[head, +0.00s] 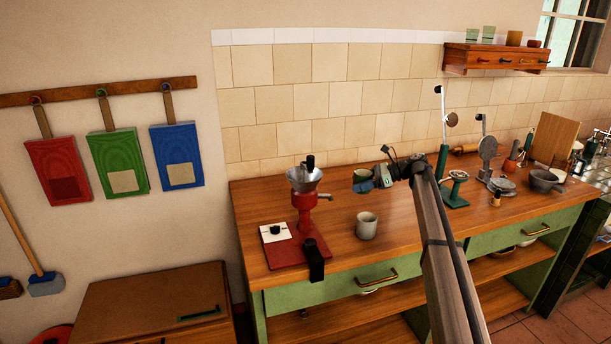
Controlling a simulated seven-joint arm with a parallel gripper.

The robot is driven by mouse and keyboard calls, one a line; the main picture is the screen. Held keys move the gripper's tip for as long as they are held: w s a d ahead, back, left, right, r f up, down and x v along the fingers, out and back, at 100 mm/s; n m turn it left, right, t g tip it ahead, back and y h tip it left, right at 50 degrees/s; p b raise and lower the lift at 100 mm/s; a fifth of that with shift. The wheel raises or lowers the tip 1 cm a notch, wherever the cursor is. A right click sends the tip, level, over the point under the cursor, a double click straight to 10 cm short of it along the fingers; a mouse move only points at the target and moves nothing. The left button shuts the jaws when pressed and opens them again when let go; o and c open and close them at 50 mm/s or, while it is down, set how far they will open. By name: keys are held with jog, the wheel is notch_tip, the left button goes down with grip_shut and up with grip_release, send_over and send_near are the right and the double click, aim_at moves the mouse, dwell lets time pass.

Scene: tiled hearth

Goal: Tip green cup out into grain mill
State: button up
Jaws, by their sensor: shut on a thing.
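The grain mill (304,212) stands near the left end of the wooden counter. It has a red body on a red base, with a grey metal hopper (304,181) open at the top. My gripper (368,183) is to the right of the hopper, at about its height in the picture. It is shut on the green cup (361,175), which it holds above the counter. The cup looks roughly upright. My gripper hides part of the cup, and its contents are too small to make out.
A pale grey mug (367,226) stands on the counter below my gripper. A white card with a dark knob (275,231) lies by the mill base. A green press (455,188), a scale-like grey device (488,160) and a grey mortar (544,180) stand farther right.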

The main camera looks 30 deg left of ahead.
dwell(0.3)
jog(key=s+a+r+n+t+h, duration=0.3)
jog(key=s+a+r+n+h, duration=0.1)
jog(key=r, duration=0.7)
jog(key=s+a+r+n+t+h, duration=0.4)
jog(key=s+a+r+n+h, duration=0.1)
jog(key=r, duration=0.6)
jog(key=shift+s+a+r+n, duration=0.2)
jog(key=shift+s+a+n, duration=0.3)
jog(key=shift+s+a, duration=0.65)
jog(key=shift+f, duration=0.1)
jog(key=shift+s+a+f+t+h, duration=0.15)
jog(key=shift+f+t+h, duration=0.25)
jog(key=shift+f+t, duration=0.8)
